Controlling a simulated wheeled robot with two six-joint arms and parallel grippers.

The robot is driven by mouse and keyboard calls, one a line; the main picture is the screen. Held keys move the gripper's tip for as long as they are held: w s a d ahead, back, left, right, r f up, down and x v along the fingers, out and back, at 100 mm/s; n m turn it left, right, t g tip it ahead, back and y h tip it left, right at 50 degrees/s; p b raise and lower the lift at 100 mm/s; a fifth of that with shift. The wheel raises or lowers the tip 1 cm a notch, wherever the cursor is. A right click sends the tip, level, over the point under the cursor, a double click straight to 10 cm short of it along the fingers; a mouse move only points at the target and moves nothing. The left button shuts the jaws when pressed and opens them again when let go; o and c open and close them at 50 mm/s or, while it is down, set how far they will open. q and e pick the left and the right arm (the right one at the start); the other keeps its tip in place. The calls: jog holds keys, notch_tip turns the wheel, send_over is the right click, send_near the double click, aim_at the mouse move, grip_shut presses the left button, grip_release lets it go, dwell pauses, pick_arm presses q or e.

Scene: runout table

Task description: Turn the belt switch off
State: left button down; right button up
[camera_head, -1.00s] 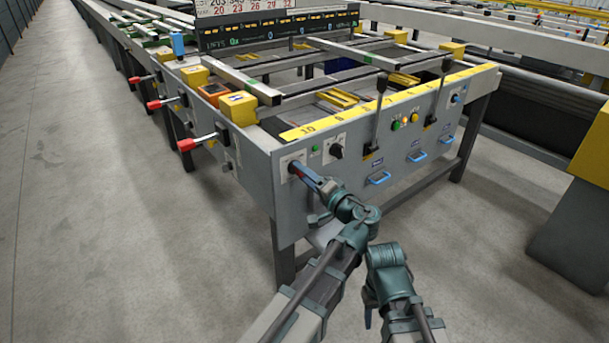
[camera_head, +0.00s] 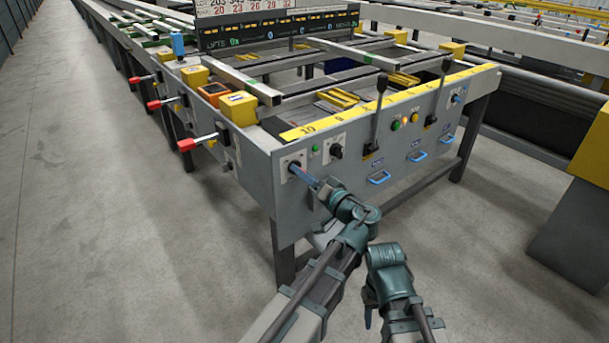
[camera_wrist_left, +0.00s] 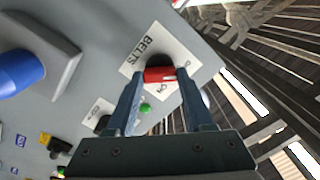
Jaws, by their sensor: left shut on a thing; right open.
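The belt switch is a black knob with a red handle (camera_wrist_left: 159,74) on a white plate marked BELTS (camera_wrist_left: 140,54) in the left wrist view. My left gripper (camera_wrist_left: 161,80) is shut on the red handle, one blue finger on each side. In the head view, my left gripper (camera_head: 297,172) reaches the white switch plate (camera_head: 286,160) at the left end of the table's front panel, and its fingers hide most of the switch. I cannot tell which mark the handle points to. My right gripper (camera_head: 368,318) hangs low in front of the table, mostly hidden by its wrist, away from the panel.
Beside the switch are a green button (camera_head: 315,149) and a black knob (camera_head: 336,152). Further right are black levers (camera_head: 378,112), blue handles (camera_head: 379,178) and lit buttons. Red-handled levers (camera_head: 187,145) stick out on the left side. The floor at left is clear.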

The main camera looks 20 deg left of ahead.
pick_arm(q)
jog(key=shift+c, duration=1.4)
grip_release()
